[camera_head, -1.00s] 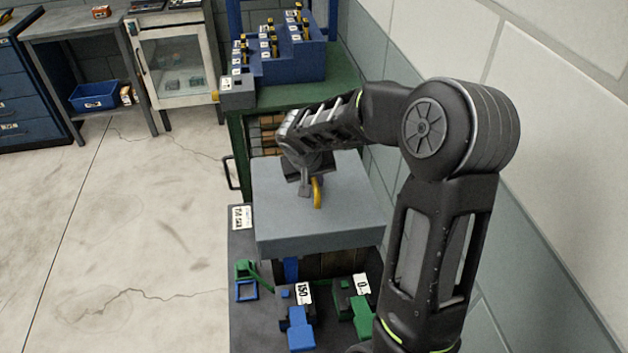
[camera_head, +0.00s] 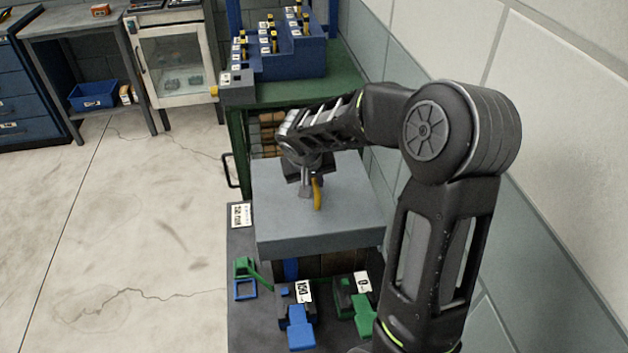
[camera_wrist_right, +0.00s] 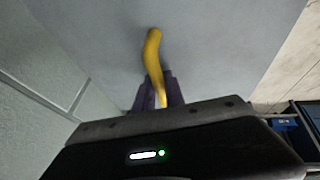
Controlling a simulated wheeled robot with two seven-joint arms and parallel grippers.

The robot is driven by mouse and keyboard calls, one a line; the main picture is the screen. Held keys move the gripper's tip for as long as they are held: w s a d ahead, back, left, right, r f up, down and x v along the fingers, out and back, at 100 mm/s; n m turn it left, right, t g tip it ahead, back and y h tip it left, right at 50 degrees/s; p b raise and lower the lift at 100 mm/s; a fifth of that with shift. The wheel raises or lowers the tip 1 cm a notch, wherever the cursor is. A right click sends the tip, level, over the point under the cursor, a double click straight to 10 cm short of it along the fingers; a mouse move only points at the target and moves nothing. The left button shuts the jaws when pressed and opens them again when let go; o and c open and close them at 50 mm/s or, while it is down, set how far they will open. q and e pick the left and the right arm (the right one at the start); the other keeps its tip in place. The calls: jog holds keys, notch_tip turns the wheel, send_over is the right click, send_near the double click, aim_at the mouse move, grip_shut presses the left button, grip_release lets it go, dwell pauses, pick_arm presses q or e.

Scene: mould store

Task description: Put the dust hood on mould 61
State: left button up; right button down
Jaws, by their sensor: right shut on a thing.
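The dust hood is a large grey box-shaped cover (camera_head: 340,225) with a yellow handle (camera_head: 317,194) on top. My right gripper (camera_head: 309,190) is shut on the yellow handle. In the right wrist view the handle (camera_wrist_right: 153,60) rises between the two fingers (camera_wrist_right: 155,92), and the grey hood top (camera_wrist_right: 215,45) fills most of the picture. Below the hood's front edge, a brown block-like body with a blue strip (camera_head: 291,268) shows; the hood covers its upper part. I cannot read a mould number on it. My left gripper is not in view.
Blue and green clamp-like parts (camera_head: 299,328) (camera_head: 363,315) with labels stand on the dark bench in front. A label card (camera_head: 241,216) lies at its left edge. Behind is a green bench (camera_head: 345,88) with a blue stepped rack (camera_head: 285,62). The wall is close on the right.

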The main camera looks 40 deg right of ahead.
jog(key=c, duration=1.3)
grip_release()
jog(key=o, duration=0.8)
jog(key=shift+r+p, duration=2.65)
jog(key=shift+r, duration=1.85)
